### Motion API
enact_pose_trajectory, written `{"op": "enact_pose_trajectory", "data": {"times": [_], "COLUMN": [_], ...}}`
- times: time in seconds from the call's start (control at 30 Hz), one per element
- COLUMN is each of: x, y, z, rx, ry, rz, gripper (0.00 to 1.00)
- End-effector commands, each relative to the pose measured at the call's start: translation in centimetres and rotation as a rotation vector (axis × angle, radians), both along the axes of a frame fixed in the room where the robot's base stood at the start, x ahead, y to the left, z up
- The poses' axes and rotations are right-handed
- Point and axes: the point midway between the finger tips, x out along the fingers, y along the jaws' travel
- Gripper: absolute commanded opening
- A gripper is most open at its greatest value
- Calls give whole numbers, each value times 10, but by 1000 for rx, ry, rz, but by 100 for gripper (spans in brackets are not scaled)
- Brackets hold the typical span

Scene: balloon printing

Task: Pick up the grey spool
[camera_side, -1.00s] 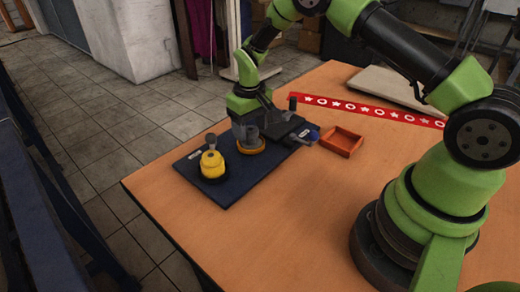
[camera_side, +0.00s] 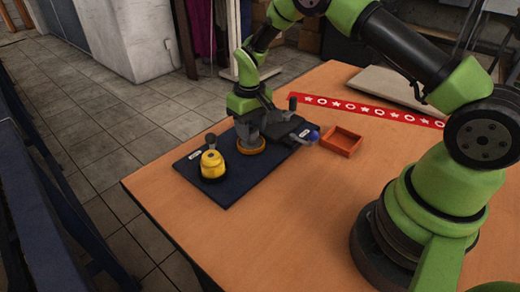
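The grey spool (camera_side: 252,138) is a small grey upright piece over an orange round base (camera_side: 251,148) on the dark mat (camera_side: 232,192). My gripper (camera_side: 247,131) points down right at the spool, with its fingers beside or around it. The fingers and the spool are small and similar in colour, so I cannot tell whether the gripper is closed on it. The spool's upper part is partly hidden by my gripper.
A yellow rounded piece with a grey knob (camera_side: 212,165) stands at the mat's left. A dark device with a blue end (camera_side: 313,135) lies to the right, beside an orange tray (camera_side: 341,143). A red patterned strip (camera_side: 360,109) crosses the table behind. The front table is clear.

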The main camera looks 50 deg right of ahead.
Motion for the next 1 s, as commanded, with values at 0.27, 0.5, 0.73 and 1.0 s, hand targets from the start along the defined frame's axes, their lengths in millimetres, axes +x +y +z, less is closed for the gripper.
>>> {"op": "enact_pose_trajectory", "data": {"times": [0.27,0.5,0.73,1.0], "x": [0,0,0,0], "y": [0,0,0,0], "z": [0,1,6,11], "rx": [0,0,0,0], "ry": [0,0,0,-1], "rz": [0,0,0,0], "gripper": [24,24,24,24]}}
